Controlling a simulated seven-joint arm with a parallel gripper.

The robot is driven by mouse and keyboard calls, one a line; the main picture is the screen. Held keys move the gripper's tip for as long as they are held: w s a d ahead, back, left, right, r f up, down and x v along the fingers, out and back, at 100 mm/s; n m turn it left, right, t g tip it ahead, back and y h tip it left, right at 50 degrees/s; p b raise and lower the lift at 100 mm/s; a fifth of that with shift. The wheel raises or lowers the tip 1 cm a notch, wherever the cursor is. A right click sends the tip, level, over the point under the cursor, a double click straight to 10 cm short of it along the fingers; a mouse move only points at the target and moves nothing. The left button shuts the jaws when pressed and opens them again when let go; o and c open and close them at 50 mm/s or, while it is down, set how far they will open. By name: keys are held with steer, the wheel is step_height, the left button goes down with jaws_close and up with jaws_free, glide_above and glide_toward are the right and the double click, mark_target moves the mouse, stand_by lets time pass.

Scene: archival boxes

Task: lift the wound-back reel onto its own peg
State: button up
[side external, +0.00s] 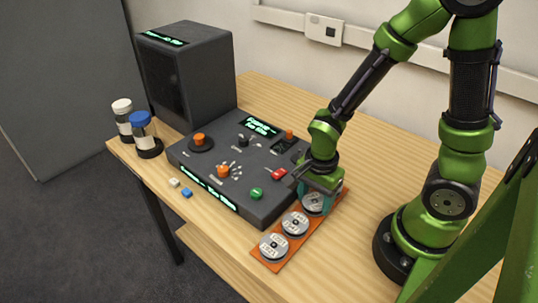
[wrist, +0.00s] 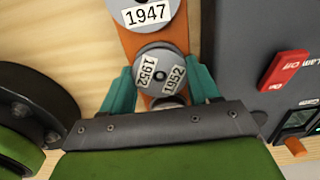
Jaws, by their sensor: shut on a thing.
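My gripper (wrist: 161,76) has teal fingers closed on the sides of a grey reel (wrist: 154,56) with two "1952" labels. In the side view my gripper (side external: 316,194) is over the far end of the orange board (side external: 259,254), at the held reel (side external: 313,205), which it partly covers. I cannot tell whether this reel is raised off the board. A reel labelled "1947" (wrist: 146,14) lies just beyond it in the wrist view. In the side view, the middle reel (side external: 295,223) and the near reel (side external: 273,247) sit flat on the board. No bare peg shows clearly.
A dark console (side external: 205,178) with knobs, a red switch (side external: 278,174) and a green button (side external: 257,193) stands left of the board. A dark speaker-like box (side external: 187,75) and two capped jars (side external: 143,135) are behind. Bare wood (side external: 365,180) lies right of the board.

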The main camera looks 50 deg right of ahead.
stand_by(0.3)
steer(key=o, duration=1.2)
steer(key=shift+c, duration=0.2)
steer(key=shift+w, duration=0.1)
steer(key=shift+w+r, duration=0.1)
steer(key=shift+r, duration=3.45)
steer(key=shift+s, duration=0.2)
